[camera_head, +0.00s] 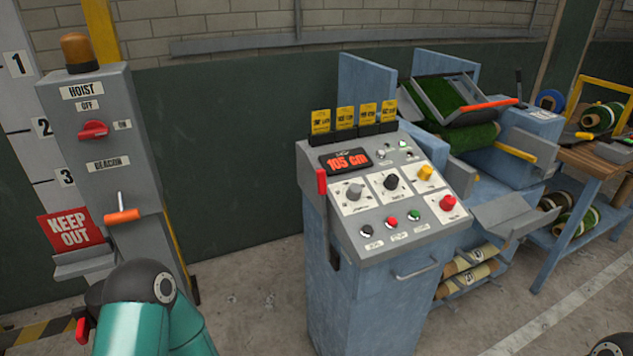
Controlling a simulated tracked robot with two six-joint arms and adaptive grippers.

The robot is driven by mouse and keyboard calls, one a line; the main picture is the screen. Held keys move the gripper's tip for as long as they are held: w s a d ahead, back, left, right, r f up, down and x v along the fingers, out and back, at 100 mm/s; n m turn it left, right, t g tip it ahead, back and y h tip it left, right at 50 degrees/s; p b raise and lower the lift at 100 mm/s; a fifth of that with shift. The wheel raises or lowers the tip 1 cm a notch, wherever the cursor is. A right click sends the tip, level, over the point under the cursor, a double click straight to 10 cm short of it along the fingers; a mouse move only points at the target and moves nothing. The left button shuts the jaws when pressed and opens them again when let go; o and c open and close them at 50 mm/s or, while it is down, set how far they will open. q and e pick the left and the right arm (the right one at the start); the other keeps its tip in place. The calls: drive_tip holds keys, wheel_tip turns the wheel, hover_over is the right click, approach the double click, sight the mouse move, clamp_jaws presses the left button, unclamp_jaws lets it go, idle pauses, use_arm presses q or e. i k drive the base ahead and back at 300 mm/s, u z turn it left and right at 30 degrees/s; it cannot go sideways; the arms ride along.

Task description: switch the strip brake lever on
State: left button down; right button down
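No readable label names the strip brake lever. A lever with a red grip (321,181) stands upright on the left side of the blue-grey control console (345,285); its dark arm runs down the console's side. I cannot tell if this is the brake lever or whether it is on. An orange-handled lever (122,215) is on the grey hoist box at the left. A long orange-red bar (488,106) lies across the turf machine behind the console. My teal left arm enters at the bottom left, but neither gripper shows.
The console top carries a red display (345,160) reading 105 cm, knobs and buttons, with a handle (416,268) on its front. A KEEP OUT sign (68,230) hangs at the left. A wooden bench (590,160) stands right. Floor between hoist box and console is clear.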

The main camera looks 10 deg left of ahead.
sight(322, 189)
drive_tip(key=z, duration=0.05)
drive_tip(key=i, duration=0.9)
drive_tip(key=u, duration=0.1)
